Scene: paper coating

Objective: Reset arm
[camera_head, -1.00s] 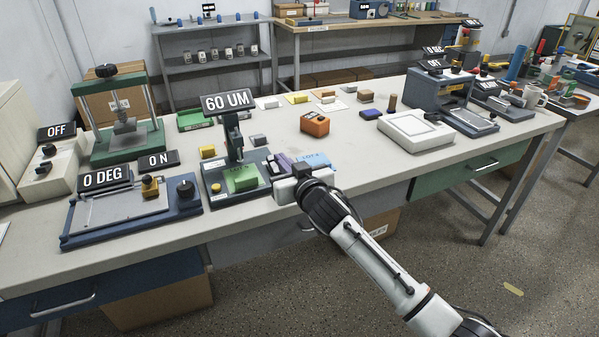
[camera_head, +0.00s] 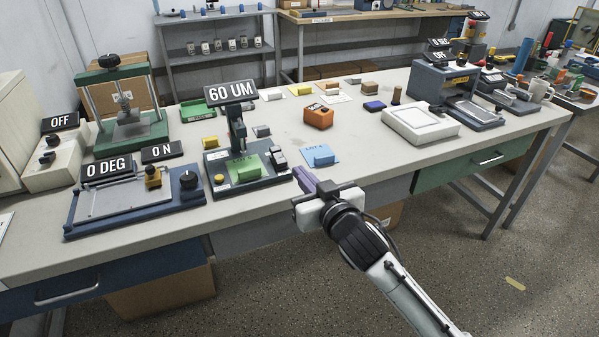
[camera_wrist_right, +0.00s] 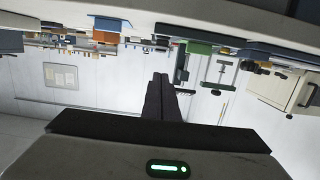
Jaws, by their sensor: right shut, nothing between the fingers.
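My right gripper (camera_head: 305,178) is at the table's front edge in the head view, just right of the thickness gauge. Its fingers are together with nothing between them; they also show shut in the right wrist view (camera_wrist_right: 161,82). The wrist view is upside down, with the bench at its top. My left gripper is not in view.
The bench (camera_head: 290,210) carries a gauge (camera_head: 246,165) reading 60 UM, with a green sheet on it. A blue sheet (camera_head: 322,155) with a blue block lies near my gripper. An orange box (camera_head: 318,117) and white panel device (camera_head: 420,124) stand behind.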

